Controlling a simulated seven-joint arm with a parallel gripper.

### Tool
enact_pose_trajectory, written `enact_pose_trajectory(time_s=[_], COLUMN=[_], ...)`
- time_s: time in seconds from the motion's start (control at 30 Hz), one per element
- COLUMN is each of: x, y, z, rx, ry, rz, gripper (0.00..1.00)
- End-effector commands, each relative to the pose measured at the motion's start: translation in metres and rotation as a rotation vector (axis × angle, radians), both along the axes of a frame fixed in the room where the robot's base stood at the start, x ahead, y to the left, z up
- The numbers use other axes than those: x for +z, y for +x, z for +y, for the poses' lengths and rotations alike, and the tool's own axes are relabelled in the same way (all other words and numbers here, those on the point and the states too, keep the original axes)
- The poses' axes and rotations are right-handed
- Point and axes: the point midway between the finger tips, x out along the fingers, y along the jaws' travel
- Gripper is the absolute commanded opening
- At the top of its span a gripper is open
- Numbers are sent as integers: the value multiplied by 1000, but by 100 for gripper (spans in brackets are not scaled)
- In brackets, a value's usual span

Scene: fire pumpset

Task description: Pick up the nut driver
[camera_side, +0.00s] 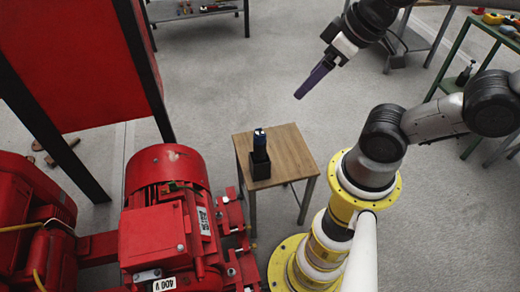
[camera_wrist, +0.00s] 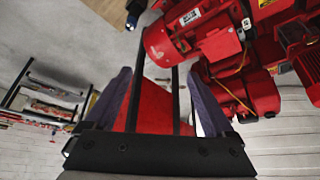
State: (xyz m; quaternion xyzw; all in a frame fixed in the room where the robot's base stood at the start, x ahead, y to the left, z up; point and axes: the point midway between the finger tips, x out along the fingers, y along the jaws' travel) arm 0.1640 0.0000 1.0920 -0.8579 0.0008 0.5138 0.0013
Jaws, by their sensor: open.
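The nut driver (camera_side: 259,138) has a dark blue handle end and stands upright in a black holder (camera_side: 260,167) on a small wooden table (camera_side: 289,151). Its lower part is hidden inside the holder. In the wrist view, a dark object at the top edge by the wooden tabletop (camera_wrist: 108,10) appears to be the holder and nut driver (camera_wrist: 130,22), partly cut off. My gripper (camera_side: 300,95) is high up, to the right of and apart from the nut driver. Its purple fingers also show in the wrist view (camera_wrist: 160,75), spread with nothing between them.
A large red motor and pump (camera_side: 165,220) stand just left of the small table. A red panel on black posts (camera_side: 70,60) rises at upper left. A green-framed bench (camera_side: 465,45) is at far right. The floor behind the table is clear.

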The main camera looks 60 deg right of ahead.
Motion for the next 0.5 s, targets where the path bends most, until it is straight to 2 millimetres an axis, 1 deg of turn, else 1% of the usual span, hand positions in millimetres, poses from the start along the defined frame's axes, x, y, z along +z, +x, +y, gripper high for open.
enact_pose_trajectory(time_s=[0.07, 0.13, 0.27, 0.4, 0.5], x=[-1, -1, 5, 2, -2], y=[-2, -6, -8, 1, 12], z=[0, -7, -30, -58, -74], rx=[-19, -47, -102, -138, -140], ry=[9, -11, -101, -244, -348], rz=[9, 32, 77, 218, 315], gripper=[88, 88, 88, 88, 88])
